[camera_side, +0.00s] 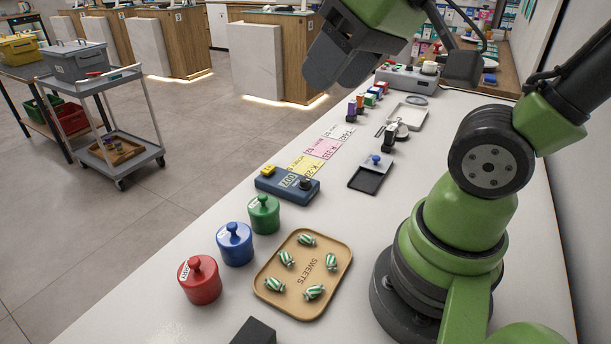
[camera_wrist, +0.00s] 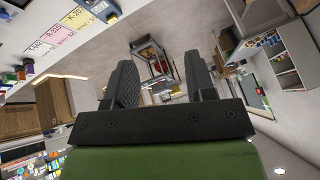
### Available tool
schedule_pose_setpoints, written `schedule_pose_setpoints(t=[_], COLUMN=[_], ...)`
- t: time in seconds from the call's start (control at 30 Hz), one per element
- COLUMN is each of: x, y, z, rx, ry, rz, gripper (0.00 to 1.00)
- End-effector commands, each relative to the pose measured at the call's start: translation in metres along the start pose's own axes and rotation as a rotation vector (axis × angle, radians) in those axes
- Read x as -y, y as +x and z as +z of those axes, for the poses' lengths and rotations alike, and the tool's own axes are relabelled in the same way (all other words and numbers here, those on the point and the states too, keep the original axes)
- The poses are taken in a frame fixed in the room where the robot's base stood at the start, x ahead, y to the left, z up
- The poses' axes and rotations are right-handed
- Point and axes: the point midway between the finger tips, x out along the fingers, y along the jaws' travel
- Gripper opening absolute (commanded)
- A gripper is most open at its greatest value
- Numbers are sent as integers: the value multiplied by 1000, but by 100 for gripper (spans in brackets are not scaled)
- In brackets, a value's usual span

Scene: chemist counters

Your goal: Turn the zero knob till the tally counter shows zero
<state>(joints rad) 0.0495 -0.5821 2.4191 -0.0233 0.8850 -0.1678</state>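The tally counter (camera_side: 274,187) is a blue box on the white counter, with a small light display (camera_side: 289,181) whose digits I cannot read for sure. A yellow button (camera_side: 268,170) sits at its left end and a dark round knob (camera_side: 309,185) at its right end. My gripper (camera_side: 338,72) is high above the counter top, clear of the tally counter. In the wrist view its two fingers (camera_wrist: 163,75) stand apart with nothing between them.
A sweets tray (camera_side: 338,255) and red (camera_side: 199,281), blue (camera_side: 235,244) and green (camera_side: 264,215) lidded jars stand nearby. Coloured cards (camera_side: 304,166) lie behind the tally counter. A stamp (camera_side: 388,138) and a black pad (camera_side: 365,182) are to its right.

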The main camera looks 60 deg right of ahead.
Motion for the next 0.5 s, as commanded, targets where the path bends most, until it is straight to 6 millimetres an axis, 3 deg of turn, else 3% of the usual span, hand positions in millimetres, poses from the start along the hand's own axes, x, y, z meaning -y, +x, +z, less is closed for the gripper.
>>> schedule_pose_setpoints(t=[0.1, 0.3, 0.5], x=[-16, -56, -109], y=[25, 79, 141], z=[-27, -60, -69], rx=[91, 265, 448], ry=[-155, -452, -729], rz=[68, 115, 75], gripper=[50, 50, 50])
